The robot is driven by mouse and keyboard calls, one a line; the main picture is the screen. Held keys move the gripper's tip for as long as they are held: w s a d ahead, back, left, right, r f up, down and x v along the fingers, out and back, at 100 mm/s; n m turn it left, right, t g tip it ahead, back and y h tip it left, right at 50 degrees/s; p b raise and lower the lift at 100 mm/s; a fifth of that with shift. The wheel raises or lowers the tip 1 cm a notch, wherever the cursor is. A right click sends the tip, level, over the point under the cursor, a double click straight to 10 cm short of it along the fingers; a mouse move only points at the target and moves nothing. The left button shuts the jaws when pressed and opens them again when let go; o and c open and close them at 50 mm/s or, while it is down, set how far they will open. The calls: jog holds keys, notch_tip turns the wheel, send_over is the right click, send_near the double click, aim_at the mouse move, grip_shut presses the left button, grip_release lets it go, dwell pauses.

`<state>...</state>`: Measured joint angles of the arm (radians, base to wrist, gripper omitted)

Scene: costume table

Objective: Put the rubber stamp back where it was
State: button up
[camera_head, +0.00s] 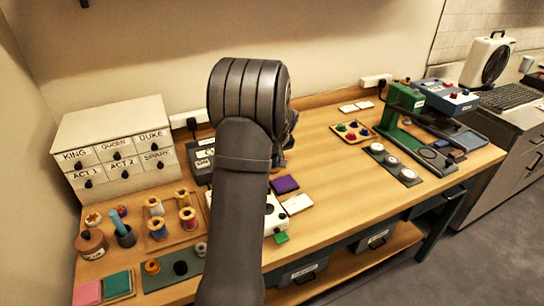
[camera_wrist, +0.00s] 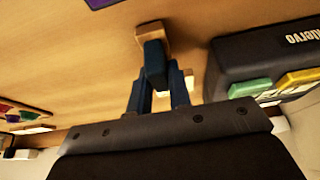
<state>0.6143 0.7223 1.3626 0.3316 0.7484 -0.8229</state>
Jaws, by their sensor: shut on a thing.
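In the wrist view, my gripper (camera_wrist: 157,88) is shut on what looks like the rubber stamp (camera_wrist: 154,58), with a dark blue upper part and a tan wooden block at its end. The block points away from the gripper, over the bare wooden table (camera_wrist: 105,65). I cannot tell whether it touches the table. In the head view, my arm hides my gripper and the stamp. A pink pad (camera_head: 87,292) and a teal pad (camera_head: 118,284) lie at the table's near left corner.
A dark device (camera_wrist: 262,60) with green and yellow keys stands right of the gripper in the wrist view. A small tray (camera_head: 340,129) of coloured pieces lies right of my arm. A purple square (camera_head: 285,184) lies nearer. The table's middle right (camera_head: 330,165) is clear.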

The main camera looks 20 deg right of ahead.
jog(key=shift+f, duration=0.1)
jog(key=o, duration=0.8)
jog(key=v, duration=1.2)
jog(key=x, duration=1.2)
jog(key=shift+r, duration=1.9)
jog(key=shift+f, duration=0.15)
